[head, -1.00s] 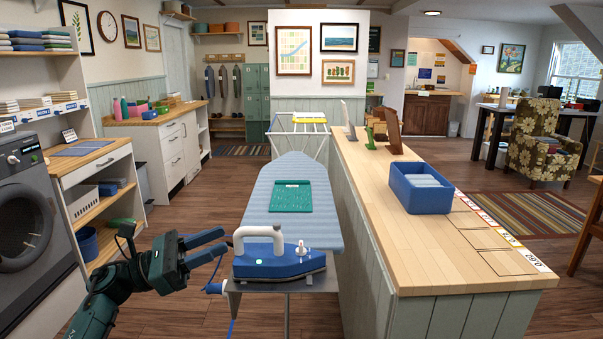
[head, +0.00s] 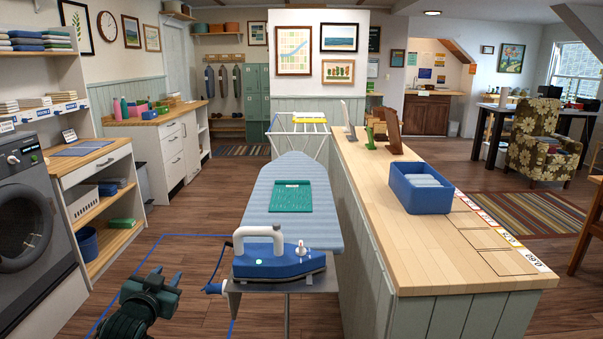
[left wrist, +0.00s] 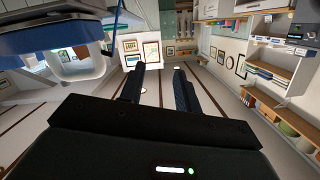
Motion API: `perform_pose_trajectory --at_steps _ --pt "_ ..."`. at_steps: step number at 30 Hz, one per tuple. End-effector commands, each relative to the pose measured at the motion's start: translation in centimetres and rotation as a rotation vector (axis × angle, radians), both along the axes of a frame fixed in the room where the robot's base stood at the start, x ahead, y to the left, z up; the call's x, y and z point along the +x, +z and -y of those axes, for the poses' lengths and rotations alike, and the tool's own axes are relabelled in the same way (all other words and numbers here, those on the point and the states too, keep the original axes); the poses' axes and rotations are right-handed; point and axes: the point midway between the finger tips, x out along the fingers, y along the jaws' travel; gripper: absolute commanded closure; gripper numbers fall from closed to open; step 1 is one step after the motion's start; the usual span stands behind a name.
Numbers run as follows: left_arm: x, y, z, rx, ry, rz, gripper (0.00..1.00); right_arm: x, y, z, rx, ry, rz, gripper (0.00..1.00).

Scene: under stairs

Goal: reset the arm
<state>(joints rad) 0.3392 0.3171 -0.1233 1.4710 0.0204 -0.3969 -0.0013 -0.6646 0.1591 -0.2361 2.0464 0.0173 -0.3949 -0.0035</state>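My left gripper (head: 166,277) is low at the front left in the head view, over the wood floor and left of the ironing board (head: 327,218). In the left wrist view its two dark fingers (left wrist: 158,88) stand apart with nothing between them. The blue and white iron (head: 278,258) stands on the rest at the board's near end, apart from the gripper. The iron's blue body and part of its pale handle also seem to show at upper left in the left wrist view. My right gripper is not in view.
The washing machine (head: 30,215) and the shelf unit (head: 117,222) stand at left. A wooden counter (head: 400,220) with a blue bin (head: 420,190) runs along the right of the board. Blue lines mark the floor near my left arm. Floor between shelf unit and board is clear.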

Motion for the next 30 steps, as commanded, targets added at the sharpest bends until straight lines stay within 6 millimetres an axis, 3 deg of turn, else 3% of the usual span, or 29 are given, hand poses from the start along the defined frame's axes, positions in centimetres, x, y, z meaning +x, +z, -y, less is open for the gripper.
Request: perform_pose_trajectory --at_steps 1,5,9,13,18,23,30 --pt "-1.7 -2.4 1.3 -0.008 -0.020 -0.033 0.67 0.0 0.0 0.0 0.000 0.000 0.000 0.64" --pt "-6.9 -7.8 4.7 -0.037 -0.074 -0.115 0.67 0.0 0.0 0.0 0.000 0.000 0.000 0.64" --pt "-14.8 -13.2 9.0 -0.093 -0.132 -0.222 0.67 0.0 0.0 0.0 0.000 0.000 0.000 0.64" --pt "-22.9 -16.5 12.5 -0.163 -0.172 -0.322 0.67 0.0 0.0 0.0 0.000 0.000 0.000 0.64" --pt "-30.9 -17.8 15.5 -0.244 -0.193 -0.415 0.67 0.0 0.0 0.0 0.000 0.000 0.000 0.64" --pt "-34.3 -17.9 16.7 -0.282 -0.198 -0.458 0.67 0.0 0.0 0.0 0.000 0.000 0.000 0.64" --pt "-34.8 -17.9 16.9 -0.288 -0.197 -0.465 0.67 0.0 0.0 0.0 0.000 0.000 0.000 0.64"
